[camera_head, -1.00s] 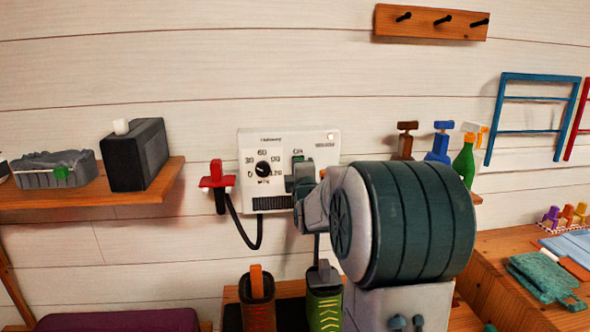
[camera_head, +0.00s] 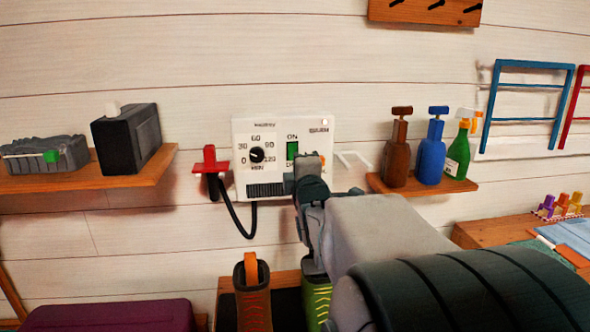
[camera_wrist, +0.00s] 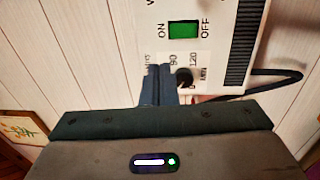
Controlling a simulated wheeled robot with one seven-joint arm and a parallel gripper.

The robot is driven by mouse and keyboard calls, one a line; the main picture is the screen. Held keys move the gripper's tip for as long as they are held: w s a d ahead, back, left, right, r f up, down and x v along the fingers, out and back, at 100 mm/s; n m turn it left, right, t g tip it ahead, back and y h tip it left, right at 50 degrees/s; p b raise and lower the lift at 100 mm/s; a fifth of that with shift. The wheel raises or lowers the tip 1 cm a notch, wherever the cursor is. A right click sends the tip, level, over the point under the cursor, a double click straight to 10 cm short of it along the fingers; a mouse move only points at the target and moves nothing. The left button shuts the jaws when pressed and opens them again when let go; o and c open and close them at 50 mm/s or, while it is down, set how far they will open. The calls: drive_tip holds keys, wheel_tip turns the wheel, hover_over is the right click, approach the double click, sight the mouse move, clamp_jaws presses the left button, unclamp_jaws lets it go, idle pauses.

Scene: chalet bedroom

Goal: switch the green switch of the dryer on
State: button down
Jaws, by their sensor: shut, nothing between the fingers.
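The dryer's white control panel (camera_head: 241,134) is on the wall in the middle of the head view. Its green switch (camera_head: 292,150) sits right of the round black dial (camera_head: 257,155), with ON printed above it. The OFF label below is partly hidden by my gripper (camera_head: 309,168), which is just below and right of the switch. In the wrist view, the green switch (camera_wrist: 184,30) lies between ON and OFF, and the black dial (camera_wrist: 184,76) is below it. My gripper (camera_wrist: 158,80) shows there as shut fingers, apart from the switch in the picture. Contact with the panel cannot be told.
A red plug-like piece (camera_head: 210,160) with a black cable hangs left of the panel. A shelf (camera_head: 90,183) holds a dark box on the left. Another shelf (camera_head: 455,186) holds spray bottles on the right. Boots (camera_head: 253,290) stand below.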

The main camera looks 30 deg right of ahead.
drive_tip(key=shift+s+a+r, duration=0.1)
drive_tip(key=shift+s+a, duration=0.05)
drive_tip(key=shift+s, duration=0.3)
drive_tip(key=shift+s+a+r, duration=0.1)
drive_tip(key=shift+s, duration=0.35)
drive_tip(key=shift+f, duration=0.1)
drive_tip(key=s+a+f+m+g+y+p, duration=0.3)
drive_tip(key=s+a+f+m+g+p, duration=0.1)
drive_tip(key=s+a+f+m+g, duration=0.35)
drive_tip(key=s+a+f+m+g+y+p, duration=0.1)
drive_tip(key=s+a+f+m+g, duration=0.2)
drive_tip(key=s, duration=0.4)
drive_tip(key=s+a+f+m+g+y+p, duration=0.1)
drive_tip(key=s+a+f+m+g+p, duration=0.1)
drive_tip(key=s+a+f+m+g, duration=0.2)
drive_tip(key=s+a+g, duration=0.1)
drive_tip(key=s, duration=0.2)
drive_tip(key=shift+a+f+y, duration=0.15)
drive_tip(key=shift+f+y, duration=0.1)
drive_tip(key=shift+y, duration=0.05)
